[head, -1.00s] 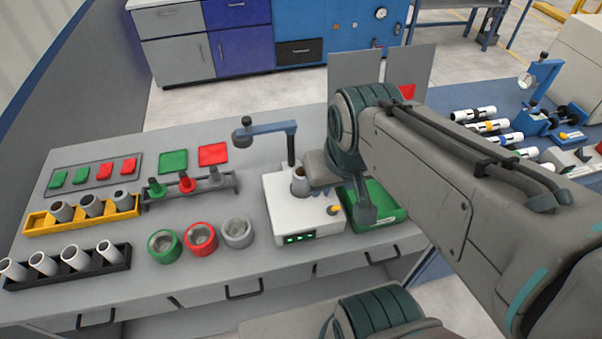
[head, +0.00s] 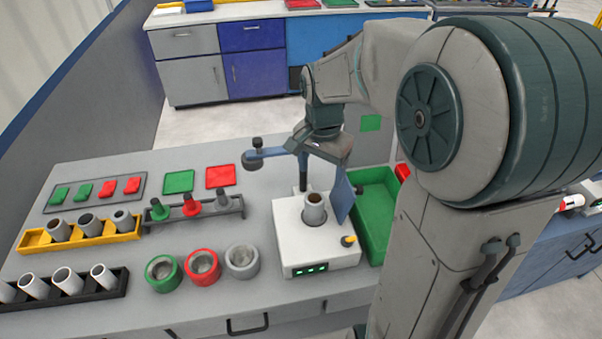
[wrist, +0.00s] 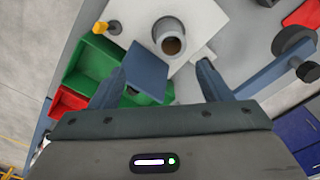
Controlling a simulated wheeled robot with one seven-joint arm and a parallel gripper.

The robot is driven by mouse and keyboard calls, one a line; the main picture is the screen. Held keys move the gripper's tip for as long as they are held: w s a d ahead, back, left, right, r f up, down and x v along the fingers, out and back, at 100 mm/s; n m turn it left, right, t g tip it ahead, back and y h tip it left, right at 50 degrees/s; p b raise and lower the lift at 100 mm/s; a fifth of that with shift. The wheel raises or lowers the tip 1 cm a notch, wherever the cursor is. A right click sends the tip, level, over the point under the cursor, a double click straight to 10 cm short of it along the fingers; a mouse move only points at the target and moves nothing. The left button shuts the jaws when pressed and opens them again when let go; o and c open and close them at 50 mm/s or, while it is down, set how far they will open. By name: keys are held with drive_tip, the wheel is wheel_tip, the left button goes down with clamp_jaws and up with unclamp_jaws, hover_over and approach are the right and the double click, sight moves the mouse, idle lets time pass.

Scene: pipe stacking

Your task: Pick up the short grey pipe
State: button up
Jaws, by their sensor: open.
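A short grey pipe (head: 314,210) stands upright in the white device (head: 290,245) near the middle of the table. In the wrist view it shows open end up (wrist: 168,36), ahead of the gap between my fingers. My gripper (head: 325,172) is above and just behind this pipe, with a blue-grey finger plate hanging at its right. In the wrist view my gripper (wrist: 165,82) is open and empty, apart from the pipe. More grey pipes (head: 89,225) stand tilted in the yellow rack (head: 36,241) at the left. I cannot tell which grey pipe is the named one.
A blue arm on a post (head: 272,152) stands close left of my gripper. A green bin (head: 376,190) lies right of the white device. Green, red and grey rings (head: 202,266) and a black rack (head: 75,292) with white pipes sit at the front left.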

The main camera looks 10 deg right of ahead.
sight(314, 206)
drive_tip(key=shift+m, duration=0.7)
drive_tip(key=f, duration=0.5)
drive_tip(key=w+f, duration=0.1)
drive_tip(key=f, duration=0.4)
drive_tip(key=w+f+p, duration=0.1)
drive_tip(key=f, duration=0.4)
drive_tip(key=shift+w+a+f, duration=0.15)
drive_tip(key=shift+f, duration=0.25)
drive_tip(key=c, duration=1.2)
drive_tip(key=shift+r, duration=0.1)
wheel_tip(314, 206, up, 10)
drive_tip(key=shift+f+b, duration=0.1)
drive_tip(key=shift+b, duration=0.25)
